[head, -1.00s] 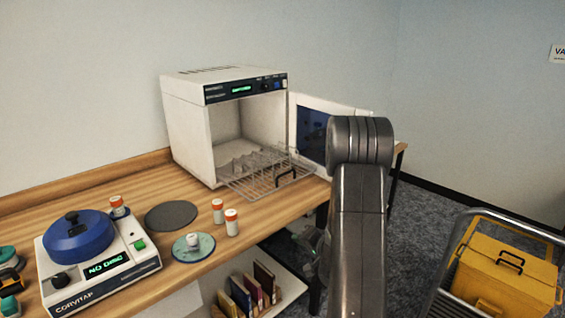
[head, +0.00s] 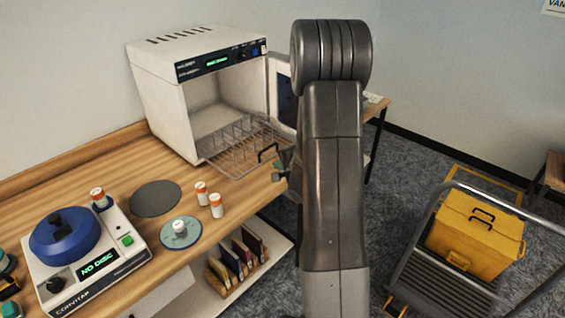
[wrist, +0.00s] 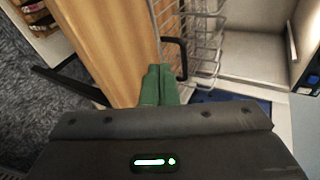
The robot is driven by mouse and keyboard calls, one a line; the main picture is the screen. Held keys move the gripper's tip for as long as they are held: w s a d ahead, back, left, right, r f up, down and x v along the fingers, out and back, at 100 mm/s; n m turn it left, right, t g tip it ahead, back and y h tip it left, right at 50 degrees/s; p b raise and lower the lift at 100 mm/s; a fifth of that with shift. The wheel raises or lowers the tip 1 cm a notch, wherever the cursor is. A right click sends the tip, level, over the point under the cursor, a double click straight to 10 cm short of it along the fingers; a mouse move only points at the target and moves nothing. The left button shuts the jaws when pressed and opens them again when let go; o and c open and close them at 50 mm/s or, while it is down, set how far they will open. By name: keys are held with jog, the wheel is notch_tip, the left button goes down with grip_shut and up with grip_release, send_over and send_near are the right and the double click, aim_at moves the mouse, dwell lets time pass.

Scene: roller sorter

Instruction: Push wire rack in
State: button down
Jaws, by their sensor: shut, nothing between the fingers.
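The wire rack (head: 232,152) sticks out of the open front of the white oven-like cabinet (head: 160,95), over the wooden bench. Its black handle (head: 268,152) is at the outer end. My gripper (head: 283,172) shows just beside the handle, partly hidden by my arm. In the wrist view, the green fingers (wrist: 160,72) are shut and empty. Their tips are close to the handle (wrist: 180,58), with the rack (wrist: 205,35) beyond it. I cannot tell whether they touch.
The cabinet door (head: 284,85) stands open on the right, partly behind my arm. A centrifuge-like device (head: 75,245), a dark disc (head: 155,198) and orange-capped vials (head: 216,205) stand on the bench (head: 90,180). A cart with a yellow case (head: 475,235) is at right.

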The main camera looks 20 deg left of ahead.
jog(key=x, duration=0.3)
jog(key=r+p+x, duration=0.1)
jog(key=x, duration=0.5)
jog(key=shift+w+a+r+p, duration=0.25)
jog(key=shift+a+r+p, duration=0.05)
jog(key=shift+a, duration=0.05)
jog(key=shift+s+a, duration=0.1)
